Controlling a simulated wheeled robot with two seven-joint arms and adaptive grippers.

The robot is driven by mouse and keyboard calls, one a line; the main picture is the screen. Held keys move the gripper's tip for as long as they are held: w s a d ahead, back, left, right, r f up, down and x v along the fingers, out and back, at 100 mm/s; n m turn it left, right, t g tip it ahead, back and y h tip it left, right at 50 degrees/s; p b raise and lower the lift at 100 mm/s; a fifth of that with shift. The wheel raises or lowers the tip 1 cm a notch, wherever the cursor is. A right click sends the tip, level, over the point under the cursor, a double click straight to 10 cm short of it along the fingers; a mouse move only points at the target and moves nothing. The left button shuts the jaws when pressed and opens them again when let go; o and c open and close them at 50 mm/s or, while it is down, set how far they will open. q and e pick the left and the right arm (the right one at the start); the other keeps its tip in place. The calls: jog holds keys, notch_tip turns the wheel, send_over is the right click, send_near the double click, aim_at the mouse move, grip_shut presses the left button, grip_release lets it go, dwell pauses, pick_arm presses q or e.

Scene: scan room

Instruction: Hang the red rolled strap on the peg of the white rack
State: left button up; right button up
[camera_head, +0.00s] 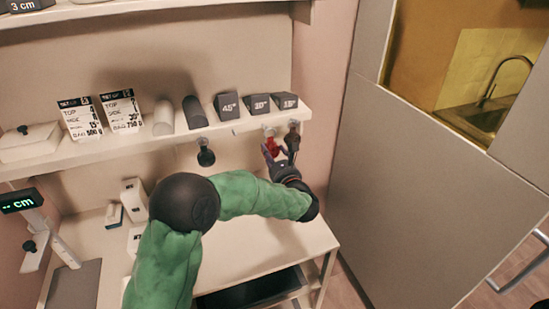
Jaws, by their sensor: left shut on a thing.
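The red rolled strap (271,146) is at the front edge of the white rack shelf (225,128), close below a small peg mount (269,131). My left gripper (277,153) is shut on the red strap, reaching up from below. Its fingers hide part of the strap. I cannot tell whether the strap's loop is around the peg or only in front of it. A dark rolled strap (292,139) hangs just right of it, and another dark one (206,154) hangs to the left. My right gripper is not in view.
On the shelf stand several dark angle blocks (257,106), two rolls (195,112) and printed cards (122,110). Below is a white table (310,237) with an open drawer. A gauge with a digital display (22,200) stands left. A grey panel (415,190) bounds the right.

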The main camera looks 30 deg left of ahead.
pick_arm(q)
jog(key=shift+x, duration=2)
jog(key=shift+w+a+f+b, duration=0.4)
jog(key=shift+a+f+b, duration=0.15)
jog(key=shift+f+b, duration=0.2)
jog(key=o, duration=1.2)
jog(key=v, duration=1.2)
jog(key=shift+d, duration=0.1)
